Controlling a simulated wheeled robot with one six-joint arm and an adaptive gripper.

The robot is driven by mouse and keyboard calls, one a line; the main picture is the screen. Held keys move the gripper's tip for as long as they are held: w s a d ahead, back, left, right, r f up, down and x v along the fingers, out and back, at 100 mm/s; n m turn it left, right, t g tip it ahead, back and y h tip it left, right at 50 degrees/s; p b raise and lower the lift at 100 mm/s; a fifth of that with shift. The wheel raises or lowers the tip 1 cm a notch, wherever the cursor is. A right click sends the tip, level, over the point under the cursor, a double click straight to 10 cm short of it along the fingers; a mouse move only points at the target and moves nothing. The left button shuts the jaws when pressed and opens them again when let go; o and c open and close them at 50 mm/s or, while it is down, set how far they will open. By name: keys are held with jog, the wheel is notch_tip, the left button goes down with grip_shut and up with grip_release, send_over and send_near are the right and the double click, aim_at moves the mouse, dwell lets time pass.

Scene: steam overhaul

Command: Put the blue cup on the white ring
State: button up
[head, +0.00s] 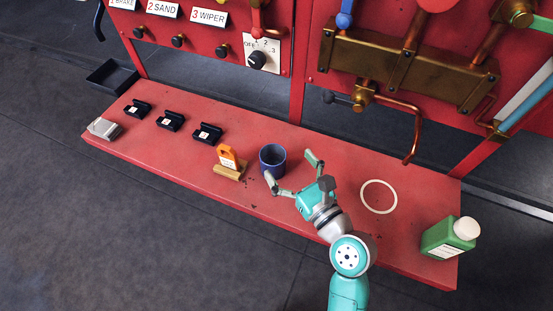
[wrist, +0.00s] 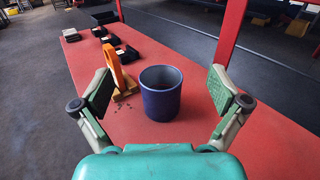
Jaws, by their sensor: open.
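The blue cup (head: 272,160) stands upright on the red bench, right of the orange tag on its wooden stand. The white ring (head: 379,196) lies flat on the bench to the right of my gripper, with nothing on it. My gripper (head: 291,172) is open and empty, with its fingers pointing toward the cup. In the wrist view the cup (wrist: 160,93) is ahead, between the lines of the two spread green fingers (wrist: 158,92), and neither finger touches it. The ring is outside the wrist view.
The orange tag (head: 227,155) on a wooden stand (head: 229,172) is close left of the cup. Several black holders (head: 171,121) lie farther left. A copper pipe (head: 414,140) hangs behind the ring.

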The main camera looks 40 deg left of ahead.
send_near(267, 151)
jog(key=shift+x, duration=3.5)
jog(key=shift+f, duration=0.1)
jog(key=shift+c, duration=0.2)
jog(key=c, duration=1.4)
